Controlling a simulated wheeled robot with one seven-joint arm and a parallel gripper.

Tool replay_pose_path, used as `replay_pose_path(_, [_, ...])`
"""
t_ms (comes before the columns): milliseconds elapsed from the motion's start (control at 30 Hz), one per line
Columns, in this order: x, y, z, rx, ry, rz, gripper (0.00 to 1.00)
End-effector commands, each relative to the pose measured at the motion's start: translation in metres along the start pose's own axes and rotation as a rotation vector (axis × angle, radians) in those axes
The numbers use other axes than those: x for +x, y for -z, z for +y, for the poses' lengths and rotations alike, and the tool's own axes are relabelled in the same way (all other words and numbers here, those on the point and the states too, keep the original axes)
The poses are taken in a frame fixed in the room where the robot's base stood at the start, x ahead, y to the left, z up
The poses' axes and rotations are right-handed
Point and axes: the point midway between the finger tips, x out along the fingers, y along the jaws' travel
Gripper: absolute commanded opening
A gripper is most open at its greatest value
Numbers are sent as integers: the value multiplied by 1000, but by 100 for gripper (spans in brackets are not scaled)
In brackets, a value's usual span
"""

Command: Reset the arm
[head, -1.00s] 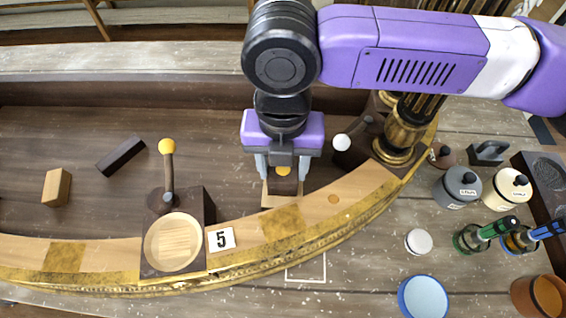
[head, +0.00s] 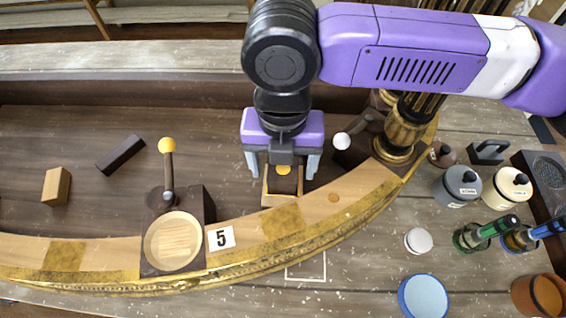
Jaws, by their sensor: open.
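My purple and black arm comes in from the right of the head view. My gripper (head: 281,168) points down over the dark wooden recess, just behind the curved gilt rim. Its two grey fingers are spread wide apart. Between and below them is a small wooden box or drawer (head: 281,199) with a yellow knob (head: 283,170). The fingers stand at either side of it, with gaps visible. Part of the box is hidden under the gripper.
A lever with a yellow ball (head: 167,145) and a white-ball lever (head: 342,140) stand left and right of my gripper. A gilt column (head: 403,135) rises close on the right. Loose blocks (head: 56,187) lie far left; pots (head: 457,187) and stamps stand at right.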

Motion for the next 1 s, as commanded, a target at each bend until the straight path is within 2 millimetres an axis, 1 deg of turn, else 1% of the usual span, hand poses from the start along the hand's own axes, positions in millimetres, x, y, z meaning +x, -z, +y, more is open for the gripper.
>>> replay_pose_path(167, [-21, -1, 0, -1, -2, -3, 76])
replay_pose_path(400, [-59, 0, 0, -1, -1, -2, 76])
replay_pose_path(500, [-69, 0, 0, -1, 0, -2, 76])
replay_pose_path(633, [-75, 0, 0, -1, 0, -1, 76])
replay_pose_path(900, [-76, 0, 0, 16, 0, -1, 76])
replay_pose_path(967, [-76, 0, 4, 47, -16, 0, 76])
replay_pose_path(1000, [-76, -1, 10, 79, -41, -4, 76])
